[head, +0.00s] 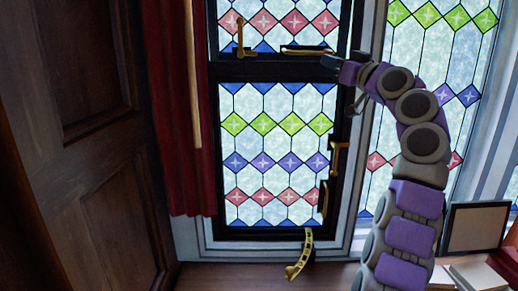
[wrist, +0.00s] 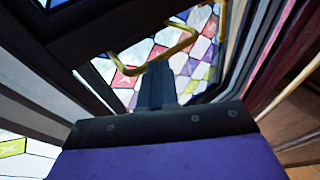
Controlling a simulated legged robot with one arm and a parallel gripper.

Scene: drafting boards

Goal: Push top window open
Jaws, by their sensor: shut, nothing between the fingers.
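The top window (head: 280,22) is a stained-glass pane with red and blue diamonds in a black frame, its upper part cut off in the head view. A brass handle (head: 307,50) lies along its bottom rail, and an upright brass piece (head: 241,38) is at its lower left. My gripper (head: 329,62) is shut and empty by the right end of this rail. In the wrist view my gripper (wrist: 156,72) points at patterned glass (wrist: 200,50), with a bent brass bar (wrist: 172,48) at its tips. I cannot tell whether they touch or how far the window is open.
The lower window (head: 278,145) has a brass latch (head: 338,157) on its right and a curved brass stay (head: 301,256) below. A red curtain (head: 180,110) and wooden panelling (head: 90,150) stand left. A picture frame (head: 476,231) and books (head: 480,274) are lower right.

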